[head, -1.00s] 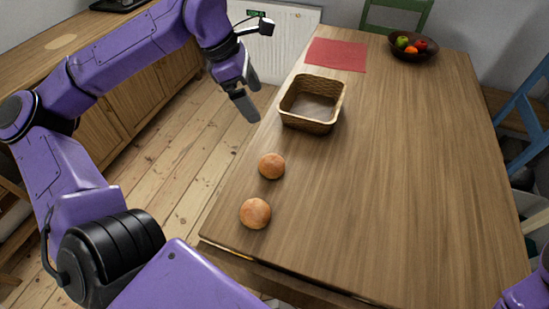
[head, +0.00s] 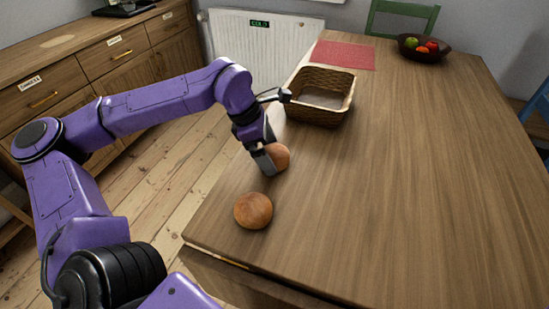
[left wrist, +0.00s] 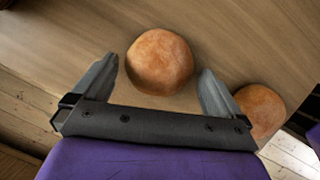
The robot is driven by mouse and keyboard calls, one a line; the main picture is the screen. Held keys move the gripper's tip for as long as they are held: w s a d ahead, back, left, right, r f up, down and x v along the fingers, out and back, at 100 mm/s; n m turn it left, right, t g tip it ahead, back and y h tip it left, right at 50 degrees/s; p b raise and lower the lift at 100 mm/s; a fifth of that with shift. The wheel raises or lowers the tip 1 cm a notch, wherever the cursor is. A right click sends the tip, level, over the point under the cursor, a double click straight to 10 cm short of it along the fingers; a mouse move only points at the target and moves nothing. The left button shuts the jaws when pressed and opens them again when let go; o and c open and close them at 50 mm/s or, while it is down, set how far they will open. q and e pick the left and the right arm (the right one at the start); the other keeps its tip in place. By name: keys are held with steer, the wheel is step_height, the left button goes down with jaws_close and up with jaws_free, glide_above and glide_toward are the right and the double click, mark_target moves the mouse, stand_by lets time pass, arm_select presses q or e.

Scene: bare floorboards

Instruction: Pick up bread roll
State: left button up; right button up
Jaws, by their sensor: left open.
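Two round brown bread rolls lie on the wooden table (head: 400,180). The farther bread roll (head: 280,156) is partly hidden behind my left gripper (head: 266,161) in the head view. In the left wrist view this roll (left wrist: 160,61) sits in front of and between the two spread fingers of my gripper (left wrist: 158,80), with a gap to each side. The nearer bread roll (head: 253,210) lies closer to the table's near edge. It also shows in the left wrist view (left wrist: 261,110), partly behind the right finger. My left gripper is open and empty. My right gripper is not in view.
A wicker basket (head: 318,113) stands just beyond the farther roll. A red placemat (head: 343,54) and a dark fruit bowl (head: 424,55) are at the far end. The table's right side is clear. A wooden cabinet (head: 100,65) stands at the left.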

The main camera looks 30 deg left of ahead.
arm_select(q)
steer(key=shift+w+d+f, duration=0.2)
steer(key=shift+f, duration=0.4)
steer(key=c, duration=0.8)
steer(key=shift+r, duration=0.1)
